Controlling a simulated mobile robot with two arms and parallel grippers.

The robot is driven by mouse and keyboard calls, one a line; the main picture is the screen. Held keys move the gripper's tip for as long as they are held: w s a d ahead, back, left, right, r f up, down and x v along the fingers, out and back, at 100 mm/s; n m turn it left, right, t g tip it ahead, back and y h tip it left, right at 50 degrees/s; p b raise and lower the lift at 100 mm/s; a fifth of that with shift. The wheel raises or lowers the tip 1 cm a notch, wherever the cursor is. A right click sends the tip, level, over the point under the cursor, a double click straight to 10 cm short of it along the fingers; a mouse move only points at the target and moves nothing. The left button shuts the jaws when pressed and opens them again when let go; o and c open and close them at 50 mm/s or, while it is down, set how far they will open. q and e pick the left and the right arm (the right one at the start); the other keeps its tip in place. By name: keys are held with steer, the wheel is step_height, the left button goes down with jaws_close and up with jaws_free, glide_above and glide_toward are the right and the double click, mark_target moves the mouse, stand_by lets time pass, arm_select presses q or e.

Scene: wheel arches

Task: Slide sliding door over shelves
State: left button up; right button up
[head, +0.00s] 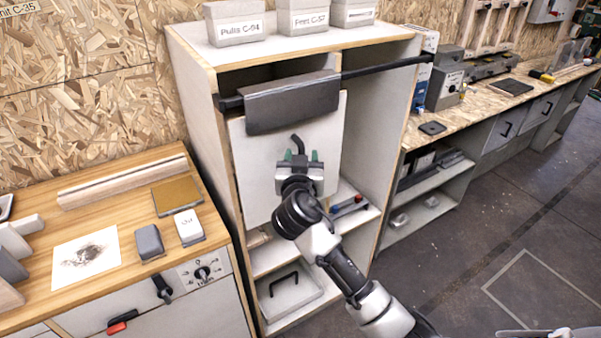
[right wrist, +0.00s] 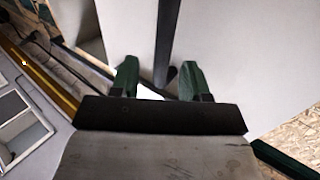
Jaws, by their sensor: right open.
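The sliding door (head: 254,172) is a white panel hanging in front of the left part of the shelf unit (head: 378,130). A dark grey cover (head: 291,103) spans its top at the black rail (head: 385,67). A black bent handle (head: 297,143) shows on the door. My right gripper (head: 301,158) is in front of the door at the handle, with its green fingers apart. In the right wrist view the open fingers (right wrist: 159,80) point at a dark bar (right wrist: 167,40) beyond and between them; contact cannot be told. My left gripper is not in view.
Labelled bins (head: 303,20) stand on top of the unit. Lower shelves hold small items and a tray (head: 288,298). A wooden workbench (head: 125,225) stands close on the left. Another bench (head: 470,117) runs along the right, with open floor (head: 480,240) before it.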

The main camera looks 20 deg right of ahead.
steer(key=b+v, duration=0.2)
steer(key=v, duration=0.7)
steer(key=shift+s+a, duration=0.15)
steer(key=shift+s, duration=0.2)
step_height(320, 180, down, 21)
steer(key=w+a+n+g+y, duration=0.2)
steer(key=n+g+y, duration=0.2)
steer(key=n, duration=0.1)
steer(key=s+f+n+g+y, duration=0.1)
steer(key=s+f+g, duration=0.15)
steer(key=f, duration=0.65)
steer(key=s+f+n+g+y, duration=0.1)
steer(key=s+f, duration=0.3)
steer(key=f, duration=0.5)
steer(key=s+d+f+n+g, duration=0.1)
steer(key=s+f+g, duration=0.1)
steer(key=s+f, duration=0.65)
steer(key=s+d+f+g, duration=0.2)
steer(key=s+f, duration=0.3)
steer(key=s, duration=0.5)
steer(key=s+d+f+g+y, duration=0.1)
steer(key=s+d+f+g, duration=0.1)
steer(key=s+f, duration=0.4)
steer(key=s+d+f+g, duration=0.1)
steer(key=s+f, duration=0.5)
steer(key=s, duration=0.9)
steer(key=shift+d+m+g+y, duration=0.3)
steer(key=shift+d+g, duration=0.1)
steer(key=shift+g, duration=0.05)
